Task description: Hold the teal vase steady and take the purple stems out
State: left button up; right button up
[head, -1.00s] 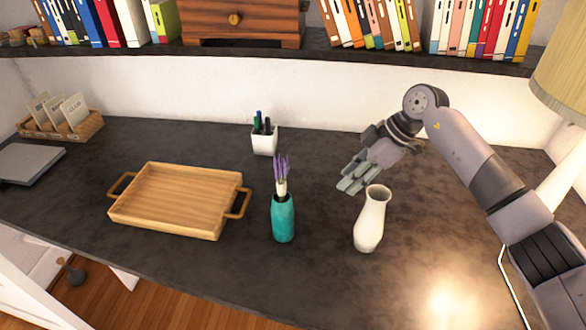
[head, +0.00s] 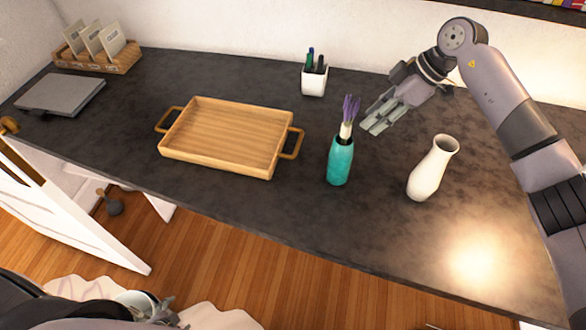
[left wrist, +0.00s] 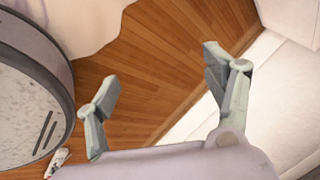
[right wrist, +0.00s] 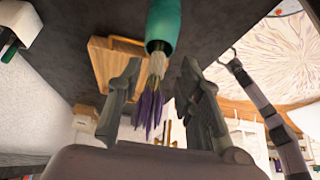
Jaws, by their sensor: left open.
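The teal vase (head: 341,160) stands upright on the dark desk, with purple stems (head: 350,108) rising from its neck on a pale base. My right gripper (head: 374,121) is just right of the stems in the head view, fingers pointing toward them. In the right wrist view the vase (right wrist: 163,22) is at the top, and the stems (right wrist: 151,100) show between the two spread fingers (right wrist: 160,95), with no visible grip. My left gripper (head: 163,312) is low at the bottom left, away from the desk; in the left wrist view its fingers (left wrist: 160,78) are spread and empty over wooden floor.
A white vase (head: 432,170) stands right of the teal one. A wooden tray (head: 225,167) with handles lies to the left. A white pen cup (head: 314,82) stands behind. A grey laptop-like slab (head: 62,94) and a card rack (head: 98,62) are far left. The desk's front edge is clear.

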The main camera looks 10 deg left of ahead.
pick_arm(q)
jog(key=w+a+r+m+t+h, duration=0.2)
jog(key=w+a+r+m, duration=0.65)
jog(key=r, duration=0.45)
jog(key=w+a+r+m+t+h, duration=0.1)
jog(key=w+a+r+m+h, duration=0.1)
jog(key=w+a+r+m, duration=0.85)
jog(key=w+d+r+t+h, duration=0.1)
jog(key=w+d+r+h, duration=0.1)
jog(key=w+d+r, duration=0.65)
jog(key=w+d+r+t+h, duration=0.2)
jog(key=w+d+r, duration=0.4)
jog(key=r, duration=0.6)
jog(key=w+d+r+n+t, duration=0.2)
jog(key=w+d+r+n, duration=0.25)
jog(key=d, duration=0.35)
jog(key=n+g+h, duration=0.3)
jog(key=n, duration=1.1)
send_near(340, 162)
jog(key=s+a, duration=0.2)
jog(key=a, duration=0.2)
jog(key=shift+m, duration=0.35)
jog(key=x, duration=1.1)
jog(key=f+x, duration=0.1)
jog(key=x, duration=0.5)
jog(key=shift+a, duration=0.15)
